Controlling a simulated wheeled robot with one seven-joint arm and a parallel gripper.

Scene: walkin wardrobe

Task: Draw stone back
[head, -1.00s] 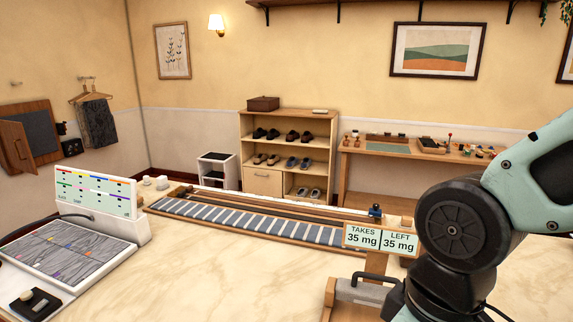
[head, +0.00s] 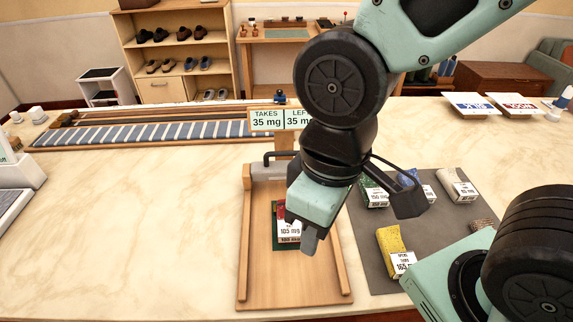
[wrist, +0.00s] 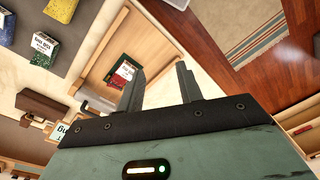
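Nothing in view is clearly marked as the stone. My gripper (head: 312,240) hangs over the tray beside the labelled block. In the wrist view its two fingers (wrist: 158,88) are apart with nothing between them.
A grey mat (head: 372,262) right of the tray holds several labelled packets, including a yellow one (head: 392,242). A long striped slatted track (head: 160,133) runs behind. Blue and red signs (head: 478,105) lie back right. The counter left of the tray is clear.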

